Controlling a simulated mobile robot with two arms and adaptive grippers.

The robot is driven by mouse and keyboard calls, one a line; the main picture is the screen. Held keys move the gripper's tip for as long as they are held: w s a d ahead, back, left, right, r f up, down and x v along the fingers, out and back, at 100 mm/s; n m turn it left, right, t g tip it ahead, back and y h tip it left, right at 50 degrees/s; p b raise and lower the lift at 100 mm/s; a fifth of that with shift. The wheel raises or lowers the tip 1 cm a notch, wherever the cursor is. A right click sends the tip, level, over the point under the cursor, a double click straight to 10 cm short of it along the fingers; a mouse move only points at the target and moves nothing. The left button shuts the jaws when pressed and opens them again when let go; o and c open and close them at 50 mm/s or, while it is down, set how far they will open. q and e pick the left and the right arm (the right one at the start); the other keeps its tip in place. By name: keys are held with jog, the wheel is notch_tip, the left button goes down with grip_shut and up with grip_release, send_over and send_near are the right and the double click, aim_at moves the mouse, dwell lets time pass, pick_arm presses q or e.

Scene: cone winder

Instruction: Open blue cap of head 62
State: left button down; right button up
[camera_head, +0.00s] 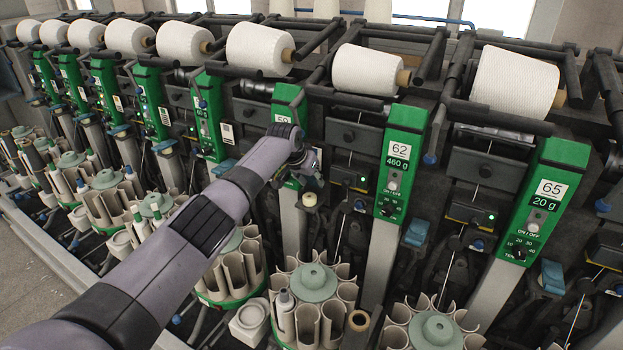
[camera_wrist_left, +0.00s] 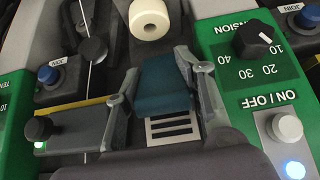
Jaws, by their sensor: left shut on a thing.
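The green panel of head 62 (camera_head: 399,158) reads 460 g. My left gripper (camera_head: 306,168) is in front of the machine, left of that panel, beside the green panel to its left (camera_head: 288,101), whose label looks like 59. In the left wrist view my left gripper (camera_wrist_left: 155,100) has its grey fingers on either side of a dark blue cap (camera_wrist_left: 164,88) and is shut on it. This cap is hidden behind my gripper in the head view. Another blue cap (camera_head: 417,232) sits right of the head 62 panel, untouched. My right gripper is not in view.
In the left wrist view a tension knob (camera_wrist_left: 257,40) and an on/off button (camera_wrist_left: 284,128) are close to the gripper's right. A small white bobbin (camera_head: 309,199) is beneath the gripper. Tube magazines (camera_head: 310,322) stand below; white cones (camera_head: 365,70) line the top.

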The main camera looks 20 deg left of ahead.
pick_arm(q)
jog(key=c, duration=1)
grip_release()
jog(key=shift+a, duration=0.15)
jog(key=shift+o, duration=0.2)
jog(key=shift+w, duration=0.1)
jog(key=shift+a, duration=0.15)
